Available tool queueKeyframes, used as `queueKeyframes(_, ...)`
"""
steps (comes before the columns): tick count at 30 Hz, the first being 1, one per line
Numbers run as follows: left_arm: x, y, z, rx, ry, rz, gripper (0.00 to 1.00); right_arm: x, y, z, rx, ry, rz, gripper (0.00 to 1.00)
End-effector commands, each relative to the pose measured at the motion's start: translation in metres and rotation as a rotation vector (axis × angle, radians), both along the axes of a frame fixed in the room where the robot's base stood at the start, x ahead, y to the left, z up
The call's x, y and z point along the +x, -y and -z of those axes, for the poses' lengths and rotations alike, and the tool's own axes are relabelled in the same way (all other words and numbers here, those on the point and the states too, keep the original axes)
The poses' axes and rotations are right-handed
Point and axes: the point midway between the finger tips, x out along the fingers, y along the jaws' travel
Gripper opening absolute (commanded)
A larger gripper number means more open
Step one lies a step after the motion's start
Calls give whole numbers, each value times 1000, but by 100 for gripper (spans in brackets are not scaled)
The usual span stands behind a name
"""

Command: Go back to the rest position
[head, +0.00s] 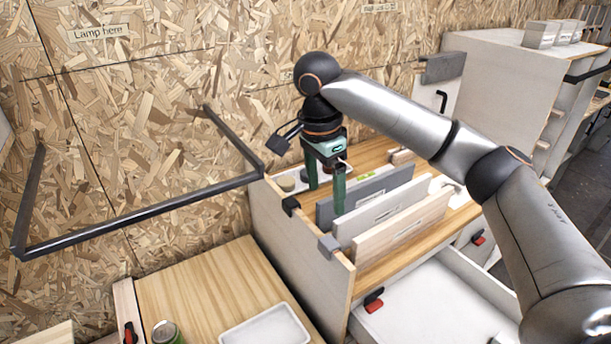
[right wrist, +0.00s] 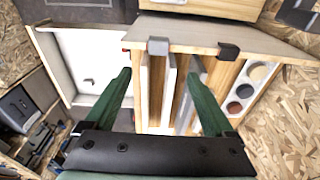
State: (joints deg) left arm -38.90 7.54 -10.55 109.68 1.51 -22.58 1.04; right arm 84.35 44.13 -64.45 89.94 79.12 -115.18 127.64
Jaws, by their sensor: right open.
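My right gripper (head: 326,190) hangs from the right arm over the wooden organiser, its two green fingers pointing down and spread apart. In the right wrist view the green fingers (right wrist: 160,100) are wide apart, with upright panels of the organiser showing between and below them. Nothing is held between them. In the head view the fingers overlap the grey panel (head: 375,193) and the left end of the organiser; I cannot tell whether they touch anything. My left gripper is not in view.
The organiser holds upright panels, including a white one (head: 385,214) and a wooden one (head: 405,228). An open white drawer (head: 430,305) sticks out below. A black metal frame (head: 140,213) juts from the chipboard wall. A white tray (head: 265,328) and a green can (head: 166,333) stand on the lower wooden top.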

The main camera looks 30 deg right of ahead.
Motion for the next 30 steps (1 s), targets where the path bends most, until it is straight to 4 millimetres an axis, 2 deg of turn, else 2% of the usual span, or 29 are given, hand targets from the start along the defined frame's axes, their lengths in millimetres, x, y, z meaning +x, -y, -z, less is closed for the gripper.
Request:
queueKeyframes(6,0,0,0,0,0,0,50,0,-1,3,3,0,-9,88)
queueKeyframes(8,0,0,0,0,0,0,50,2,-6,10,11,1,-35,88)
queueKeyframes(10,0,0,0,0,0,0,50,6,-16,27,30,9,-95,88)
queueKeyframes(15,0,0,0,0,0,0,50,17,-62,94,120,62,-360,88)
queueKeyframes(20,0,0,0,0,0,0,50,18,-110,156,214,163,-620,88)
queueKeyframes(24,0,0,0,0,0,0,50,9,-147,202,276,276,-812,88)
queueKeyframes(30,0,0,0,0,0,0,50,-13,-184,257,305,463,-1024,88)
